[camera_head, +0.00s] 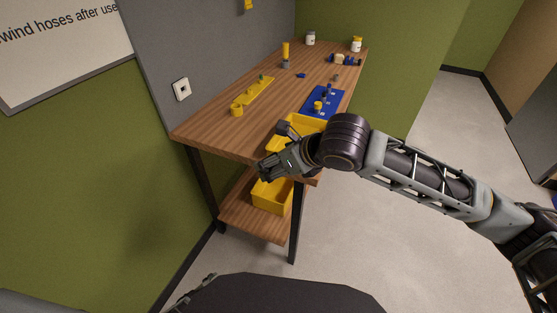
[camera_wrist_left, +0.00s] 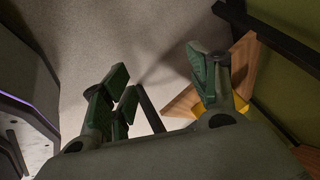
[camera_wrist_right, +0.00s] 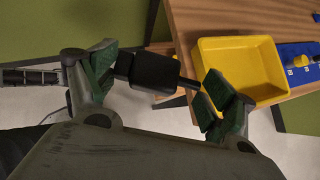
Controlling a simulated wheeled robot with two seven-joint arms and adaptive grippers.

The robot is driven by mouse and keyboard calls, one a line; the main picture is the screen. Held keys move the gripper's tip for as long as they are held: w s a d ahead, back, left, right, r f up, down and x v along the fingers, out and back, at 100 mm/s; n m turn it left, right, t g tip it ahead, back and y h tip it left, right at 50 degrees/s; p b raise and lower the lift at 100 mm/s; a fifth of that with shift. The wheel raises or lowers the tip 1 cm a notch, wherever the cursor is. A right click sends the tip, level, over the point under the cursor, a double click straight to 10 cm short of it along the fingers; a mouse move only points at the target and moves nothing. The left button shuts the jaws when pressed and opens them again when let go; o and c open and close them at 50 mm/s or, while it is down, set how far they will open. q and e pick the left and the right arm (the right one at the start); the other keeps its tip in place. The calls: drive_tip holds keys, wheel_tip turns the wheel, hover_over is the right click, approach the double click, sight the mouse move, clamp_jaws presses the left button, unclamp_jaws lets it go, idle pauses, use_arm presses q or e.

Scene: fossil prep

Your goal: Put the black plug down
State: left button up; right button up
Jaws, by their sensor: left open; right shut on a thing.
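The black plug (camera_wrist_right: 153,72) is a dark block with a thin rod on its right side, held between the green-padded fingers of my right gripper (camera_wrist_right: 163,80) in the right wrist view. In the head view the right gripper (camera_head: 277,160) is at the near edge of the wooden bench (camera_head: 225,137), by a yellow tray; the plug cannot be made out clearly there. My left gripper (camera_wrist_left: 160,78) is open and empty in the left wrist view, above the floor, with the bench's lower parts beyond.
A yellow tray (camera_wrist_right: 240,62) sits at the bench's near end, beside a blue mat (camera_head: 322,100) with small parts. A yellow bin (camera_head: 270,196) is on the lower shelf (camera_head: 240,219). A wall socket (camera_head: 182,89) is at left.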

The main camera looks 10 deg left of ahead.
use_arm(q)
drive_tip(key=s+f+n+g, duration=0.2)
drive_tip(key=s+f+n, duration=0.1)
drive_tip(key=s, duration=0.9)
drive_tip(key=s+f+n+g+y, duration=0.1)
drive_tip(key=s+f+n+g, duration=0.2)
drive_tip(key=s, duration=1)
drive_tip(key=shift+d+f, duration=0.15)
drive_tip(key=shift+f, duration=0.35)
drive_tip(key=shift+r, duration=0.15)
use_arm(e)
drive_tip(key=shift+s+f, duration=0.1)
